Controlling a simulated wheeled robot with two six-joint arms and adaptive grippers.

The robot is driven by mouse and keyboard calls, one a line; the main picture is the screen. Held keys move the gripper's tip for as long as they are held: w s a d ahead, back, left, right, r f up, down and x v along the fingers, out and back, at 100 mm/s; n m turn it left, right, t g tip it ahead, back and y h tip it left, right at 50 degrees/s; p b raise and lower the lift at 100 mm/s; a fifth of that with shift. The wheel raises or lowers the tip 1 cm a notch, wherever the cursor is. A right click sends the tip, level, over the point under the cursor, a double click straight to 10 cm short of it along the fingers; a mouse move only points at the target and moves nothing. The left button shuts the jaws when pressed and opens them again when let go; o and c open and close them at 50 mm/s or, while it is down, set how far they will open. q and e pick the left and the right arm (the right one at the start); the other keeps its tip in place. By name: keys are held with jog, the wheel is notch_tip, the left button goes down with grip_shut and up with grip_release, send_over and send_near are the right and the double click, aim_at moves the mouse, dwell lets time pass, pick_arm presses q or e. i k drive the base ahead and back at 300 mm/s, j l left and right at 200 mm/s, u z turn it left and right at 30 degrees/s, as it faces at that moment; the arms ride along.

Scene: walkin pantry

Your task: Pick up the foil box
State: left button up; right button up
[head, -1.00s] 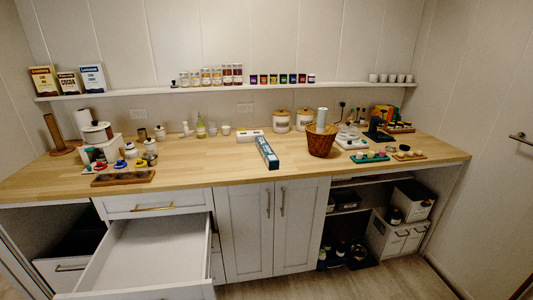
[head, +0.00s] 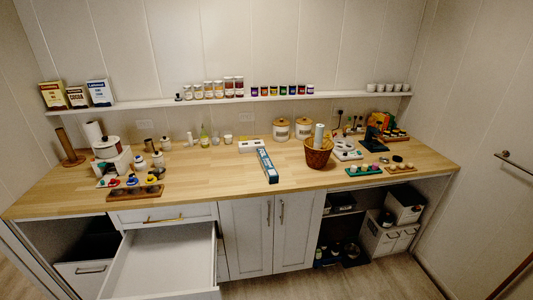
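A long, narrow blue and white box (head: 267,166), which looks like the foil box, lies on the wooden counter (head: 218,184) in the head view. It lies lengthwise from back to front, near the middle of the counter, with its near end a little short of the front edge. A wicker basket (head: 317,157) stands to its right, apart from it. A white box (head: 250,146) lies just behind its far end. Neither of my grippers is in view.
An empty white drawer (head: 165,257) stands open below the counter's left part. A wall shelf (head: 150,104) holds jars and boxes. Bottles, a scale and a dark wooden tray (head: 134,193) crowd the left. The counter left of the box is clear.

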aim_at(272, 175)
jog(key=i+l+u, duration=0.15)
jog(key=u, duration=0.35)
jog(key=i+l+u, duration=0.2)
jog(key=u, duration=0.25)
